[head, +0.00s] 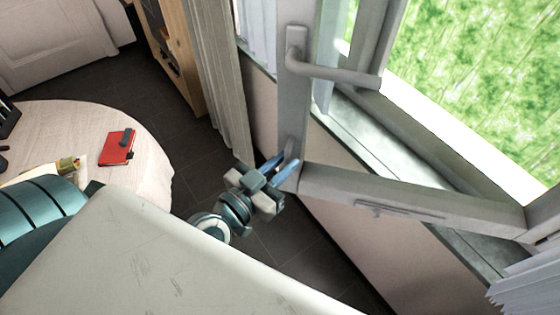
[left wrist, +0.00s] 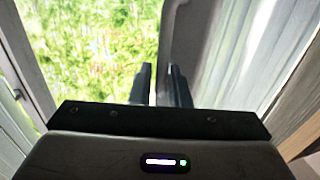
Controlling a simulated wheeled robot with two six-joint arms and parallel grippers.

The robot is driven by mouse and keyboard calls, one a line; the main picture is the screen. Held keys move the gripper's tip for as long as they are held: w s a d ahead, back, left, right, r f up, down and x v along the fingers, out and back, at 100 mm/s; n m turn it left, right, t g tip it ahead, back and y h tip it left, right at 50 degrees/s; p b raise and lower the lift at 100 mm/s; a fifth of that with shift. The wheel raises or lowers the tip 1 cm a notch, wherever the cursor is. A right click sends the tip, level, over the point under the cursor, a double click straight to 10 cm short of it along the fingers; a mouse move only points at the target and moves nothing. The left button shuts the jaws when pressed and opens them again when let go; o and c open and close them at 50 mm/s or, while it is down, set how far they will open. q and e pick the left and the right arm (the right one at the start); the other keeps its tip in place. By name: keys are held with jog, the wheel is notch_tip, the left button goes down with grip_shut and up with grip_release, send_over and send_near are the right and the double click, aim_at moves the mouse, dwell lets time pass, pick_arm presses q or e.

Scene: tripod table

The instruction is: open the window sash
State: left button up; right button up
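The window sash (head: 400,204) is a grey frame standing swung into the room, at an angle to the window frame (head: 440,120). Its lever handle (head: 335,72) lies roughly level, pointing right. My left gripper (head: 287,170) is at the lower free corner of the sash. Its two fingers (left wrist: 160,88) are a little apart, with a narrow pale gap between them. The sash edge (left wrist: 172,40) runs up from beside the fingers in the left wrist view; I cannot tell whether they touch it. My right gripper is not in view.
A round table (head: 155,180) at the left holds a red notebook (head: 116,148) and small items. A grey curtain (head: 220,75) and a wooden cabinet (head: 178,60) stand behind. The sill (head: 365,140) shows past the sash. Dark floor (head: 195,165) is clear between table and window.

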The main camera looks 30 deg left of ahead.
pick_arm(q)
jog(key=shift+o, duration=1.3)
jog(key=shift+d, duration=0.15)
jog(key=p+v, duration=0.3)
jog(key=v, duration=0.7)
jog(key=shift+s, duration=0.25)
jog(key=shift+c, duration=0.4)
